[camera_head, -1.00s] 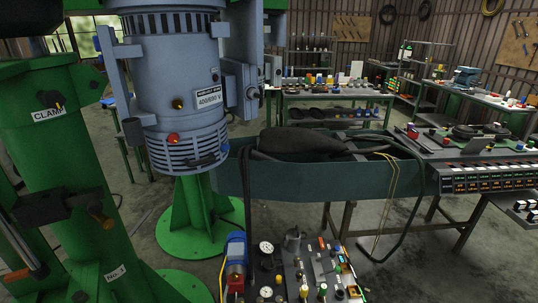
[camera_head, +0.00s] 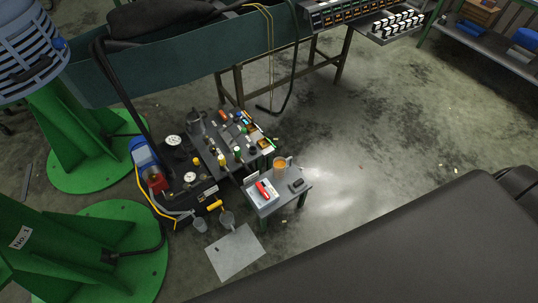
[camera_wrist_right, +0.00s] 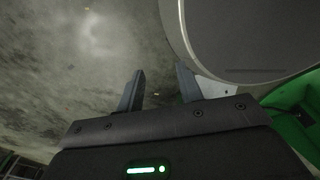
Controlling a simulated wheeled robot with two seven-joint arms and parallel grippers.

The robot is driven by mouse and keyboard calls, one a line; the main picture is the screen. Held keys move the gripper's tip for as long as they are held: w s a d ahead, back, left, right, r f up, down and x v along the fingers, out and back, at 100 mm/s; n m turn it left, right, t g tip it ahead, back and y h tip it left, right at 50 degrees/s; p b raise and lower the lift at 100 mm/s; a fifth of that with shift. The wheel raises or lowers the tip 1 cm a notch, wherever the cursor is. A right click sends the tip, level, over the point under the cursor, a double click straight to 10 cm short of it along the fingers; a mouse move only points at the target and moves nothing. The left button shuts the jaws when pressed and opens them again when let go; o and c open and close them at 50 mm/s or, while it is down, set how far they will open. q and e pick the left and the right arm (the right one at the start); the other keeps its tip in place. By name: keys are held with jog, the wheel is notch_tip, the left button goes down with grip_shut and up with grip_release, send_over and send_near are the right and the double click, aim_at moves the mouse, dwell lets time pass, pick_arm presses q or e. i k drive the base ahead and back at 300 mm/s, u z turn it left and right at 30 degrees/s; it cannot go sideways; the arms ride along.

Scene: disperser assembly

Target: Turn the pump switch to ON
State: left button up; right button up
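The pump unit stands on the floor left of centre in the head view, with a blue motor (camera_head: 143,152), a red part (camera_head: 157,182) and dial gauges (camera_head: 174,141). My left gripper is in neither view.
A dark bench (camera_head: 210,155) holds a kettle-like pot and several small tools. Green machine bases (camera_head: 40,250) stand left. Open floor (camera_head: 380,140) lies right of the pump area.

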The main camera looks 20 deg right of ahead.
aim_at(262, 191)
jog(key=z, duration=2.25)
jog(key=i, duration=1.1)
jog(key=u, duration=2.65)
